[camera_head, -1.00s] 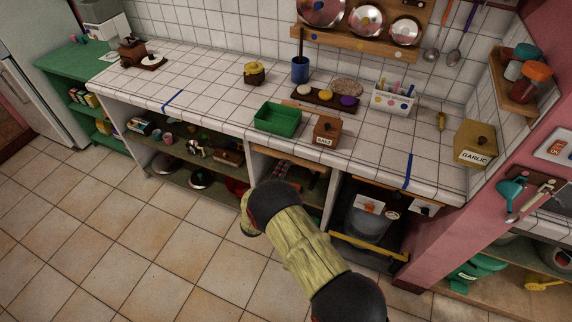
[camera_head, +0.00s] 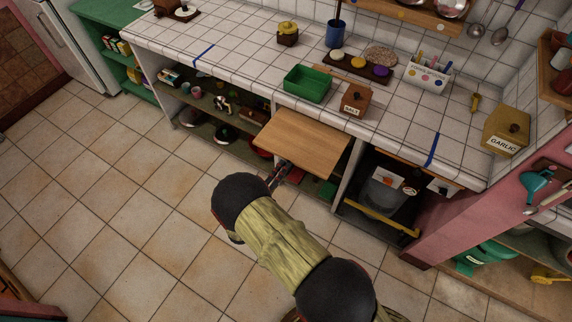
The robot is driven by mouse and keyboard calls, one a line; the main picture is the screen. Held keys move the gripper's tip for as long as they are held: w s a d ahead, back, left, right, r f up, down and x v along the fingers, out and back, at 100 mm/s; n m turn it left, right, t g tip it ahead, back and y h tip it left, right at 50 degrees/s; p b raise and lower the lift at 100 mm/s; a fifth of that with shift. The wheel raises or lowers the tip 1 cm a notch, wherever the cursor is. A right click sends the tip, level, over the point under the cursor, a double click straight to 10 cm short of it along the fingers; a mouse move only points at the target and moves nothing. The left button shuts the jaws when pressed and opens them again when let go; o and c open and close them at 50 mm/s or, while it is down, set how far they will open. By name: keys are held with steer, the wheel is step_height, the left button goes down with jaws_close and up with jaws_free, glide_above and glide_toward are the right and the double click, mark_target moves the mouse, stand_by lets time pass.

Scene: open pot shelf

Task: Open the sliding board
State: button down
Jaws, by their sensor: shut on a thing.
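The sliding board (camera_head: 303,142) is a light wooden panel that sticks out from under the white tiled counter, in the middle of the head view. It lies level above the open shelf bay. My arm reaches up from the bottom of the view, and my gripper (camera_head: 279,176) is at the board's front edge, shut on it. The fingers are small and partly hidden behind my wrist and under the board, so the exact hold is hard to see.
On the counter (camera_head: 240,57) above stand a green tray (camera_head: 307,84) and a wooden salt box (camera_head: 356,98). A dark bin unit with a yellow bar (camera_head: 380,222) is right of the board. Open shelves (camera_head: 210,105) lie to the left. The tiled floor in front is clear.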

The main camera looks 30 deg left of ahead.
steer(key=shift+f, duration=0.1)
steer(key=c, duration=1.6)
jaws_free()
steer(key=shift+c, duration=0.2)
steer(key=s+a, duration=0.1)
steer(key=s, duration=1.1)
